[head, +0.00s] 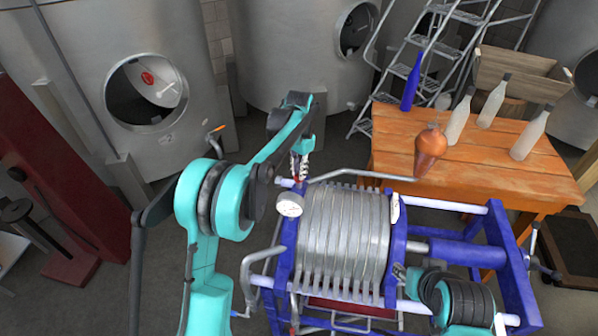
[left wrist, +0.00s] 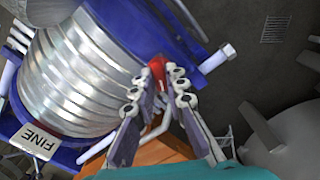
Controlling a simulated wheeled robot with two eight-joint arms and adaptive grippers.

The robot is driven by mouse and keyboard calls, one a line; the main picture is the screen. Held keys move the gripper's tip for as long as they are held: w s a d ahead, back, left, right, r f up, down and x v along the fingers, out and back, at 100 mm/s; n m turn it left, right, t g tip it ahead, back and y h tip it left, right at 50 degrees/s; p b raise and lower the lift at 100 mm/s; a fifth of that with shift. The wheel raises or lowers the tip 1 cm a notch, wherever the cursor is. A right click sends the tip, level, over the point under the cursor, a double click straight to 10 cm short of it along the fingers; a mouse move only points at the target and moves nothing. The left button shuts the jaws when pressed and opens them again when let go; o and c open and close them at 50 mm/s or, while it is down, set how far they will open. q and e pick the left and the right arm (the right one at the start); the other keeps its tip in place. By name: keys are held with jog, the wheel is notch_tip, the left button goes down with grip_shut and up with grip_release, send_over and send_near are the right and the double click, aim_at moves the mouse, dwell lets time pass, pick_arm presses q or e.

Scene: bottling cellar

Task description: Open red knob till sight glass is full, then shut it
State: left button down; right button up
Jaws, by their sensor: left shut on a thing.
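My left gripper (head: 301,172) reaches down at the back left end of the plate filter (head: 345,235). In the left wrist view its two fingers (left wrist: 160,90) are closed on the red knob (left wrist: 157,67), which shows between and beyond the fingertips. In the head view the fingers mostly hide the knob. A round white-faced gauge (head: 290,204) sits just in front of the gripper. I cannot clearly make out the sight glass or its level. My right gripper (head: 400,273) is partly visible low at the filter's right end; its jaws are unclear.
A bent pipe (head: 355,172) runs from the filter towards the orange wooden table (head: 400,135). A copper vessel (head: 430,150), a blue bottle (head: 411,82) and several pale bottles stand there. Steel tanks (head: 285,45) and a ladder stand behind. A label reading FINE (left wrist: 36,142) is on the filter.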

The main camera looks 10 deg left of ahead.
pick_arm(q)
jog(key=n, duration=0.5)
jog(key=shift+n, duration=0.4)
dwell(0.4)
jog(key=c, duration=1.5)
grip_release()
jog(key=shift+c, duration=0.2)
jog(key=shift+r, duration=0.1)
notch_tip(320, 180, up, 12)
